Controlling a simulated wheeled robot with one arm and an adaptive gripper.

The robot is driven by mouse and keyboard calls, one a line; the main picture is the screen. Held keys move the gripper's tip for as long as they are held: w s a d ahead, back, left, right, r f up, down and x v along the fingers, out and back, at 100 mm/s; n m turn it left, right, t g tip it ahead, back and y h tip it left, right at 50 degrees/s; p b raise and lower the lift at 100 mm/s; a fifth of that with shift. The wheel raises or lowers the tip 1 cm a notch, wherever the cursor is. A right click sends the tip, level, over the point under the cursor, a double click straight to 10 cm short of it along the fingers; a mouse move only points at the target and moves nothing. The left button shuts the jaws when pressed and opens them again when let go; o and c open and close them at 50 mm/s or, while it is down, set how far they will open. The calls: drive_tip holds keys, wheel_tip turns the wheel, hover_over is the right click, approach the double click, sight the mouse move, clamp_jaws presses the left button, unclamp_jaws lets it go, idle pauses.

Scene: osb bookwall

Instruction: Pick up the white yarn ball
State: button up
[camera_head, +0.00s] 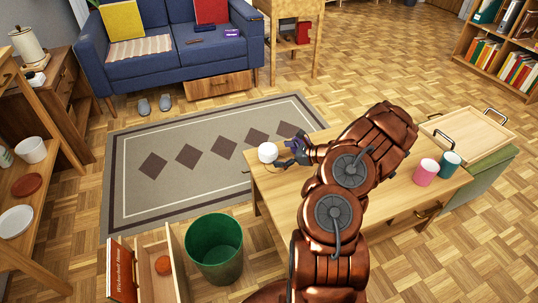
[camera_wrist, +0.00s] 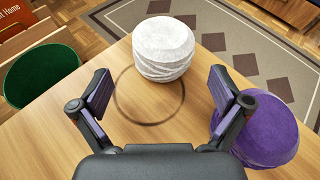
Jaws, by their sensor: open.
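The white yarn ball (camera_wrist: 163,48) sits on the wooden table near its edge, just past my fingertips in the wrist view. In the head view the white yarn ball (camera_head: 267,152) is at the table's far left corner. My gripper (camera_wrist: 160,92) is open and empty, its two purple-padded fingers spread on the near side of the ball. The ball lies ahead of the gap, apart from both fingers. In the head view my gripper (camera_head: 284,156) is just right of the ball, partly hidden by my arm.
A purple yarn ball (camera_wrist: 264,130) lies close beside my right finger. A dark ring mark (camera_wrist: 148,112) shows on the tabletop. A green bin (camera_head: 214,248) and an open drawer with an orange ball (camera_head: 162,265) stand left. Pink (camera_head: 426,172) and teal (camera_head: 449,165) cups stand right.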

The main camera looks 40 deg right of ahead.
sight(269, 153)
drive_tip(key=shift+b+x, duration=0.85)
drive_tip(key=shift+x, duration=2.1)
drive_tip(key=shift+w+d, duration=0.1)
drive_tip(key=shift+d, duration=0.05)
drive_tip(key=c, duration=1.1)
